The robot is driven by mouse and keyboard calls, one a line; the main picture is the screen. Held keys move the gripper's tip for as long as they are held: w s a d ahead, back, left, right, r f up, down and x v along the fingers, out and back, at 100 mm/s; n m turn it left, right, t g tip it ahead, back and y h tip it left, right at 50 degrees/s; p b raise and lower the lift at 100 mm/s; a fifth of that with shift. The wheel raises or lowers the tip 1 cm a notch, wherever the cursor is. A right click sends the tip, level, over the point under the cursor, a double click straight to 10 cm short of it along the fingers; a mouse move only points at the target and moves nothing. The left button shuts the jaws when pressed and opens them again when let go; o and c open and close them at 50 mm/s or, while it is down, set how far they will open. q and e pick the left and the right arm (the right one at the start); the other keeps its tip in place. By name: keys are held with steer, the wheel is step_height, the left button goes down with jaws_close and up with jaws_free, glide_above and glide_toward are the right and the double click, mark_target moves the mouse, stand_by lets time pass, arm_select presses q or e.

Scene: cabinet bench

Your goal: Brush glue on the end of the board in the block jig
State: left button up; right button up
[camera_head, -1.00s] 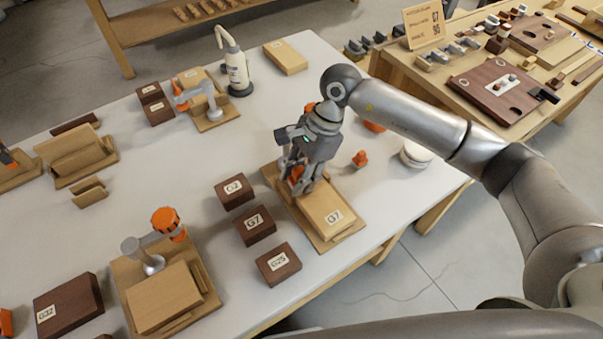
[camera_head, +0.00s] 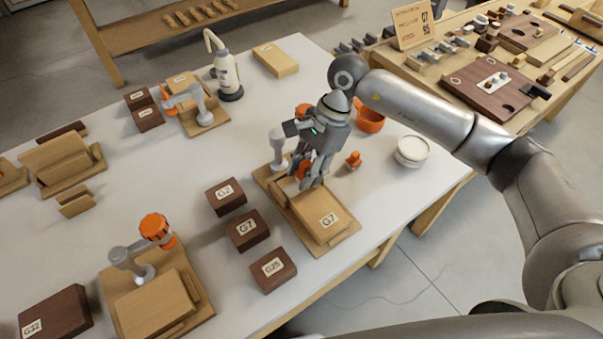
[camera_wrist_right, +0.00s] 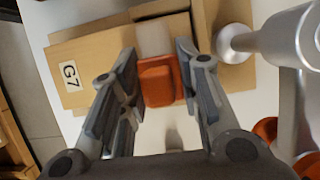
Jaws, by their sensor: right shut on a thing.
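A light wood board labelled G7 (camera_head: 322,216) lies in the wooden block jig (camera_head: 341,240), and it also shows at the left in the right wrist view (camera_wrist_right: 85,72). My right gripper (camera_head: 310,182) is above the board's far end, beside the jig's grey clamp post (camera_head: 278,148). In the right wrist view its fingers (camera_wrist_right: 165,85) are around an orange piece, probably the glue brush (camera_wrist_right: 158,80). A pale strip lies just beyond the orange piece; I cannot tell whether it is bristles or wood. Contact between brush and board is unclear. My left gripper is out of view.
Dark blocks G2 (camera_head: 226,195), G7 (camera_head: 247,230) and G25 (camera_head: 273,270) stand left of the jig. An orange cup (camera_head: 370,121), a small orange piece (camera_head: 353,160) and a white round tub (camera_head: 411,151) are to the right. A second clamp jig (camera_head: 205,300) is at front left.

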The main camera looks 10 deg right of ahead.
mark_target(288, 192)
steer(key=shift+a, duration=0.1)
steer(key=shift+s+a+f+b, duration=0.1)
steer(key=shift+s+a+b, duration=0.25)
steer(key=shift+a, duration=0.45)
steer(key=shift+s+a+f+b, duration=0.1)
steer(key=shift+s+a+b, duration=0.2)
steer(key=shift+a, duration=0.45)
steer(key=shift+d, duration=0.1)
steer(key=shift+w+d, duration=0.1)
steer(key=shift+d, duration=0.2)
steer(key=shift+w+d+r+b, duration=0.1)
steer(key=shift+w+d+b, duration=0.25)
steer(key=shift+d, duration=0.3)
steer(key=shift+w+d+r+b, duration=0.1)
steer(key=shift+w+d+b, duration=0.1)
steer(key=shift+d+b, duration=0.35)
steer(key=shift+r, duration=0.1)
steer(key=shift+r+p, duration=1.5)
steer(key=shift+r, duration=1.45)
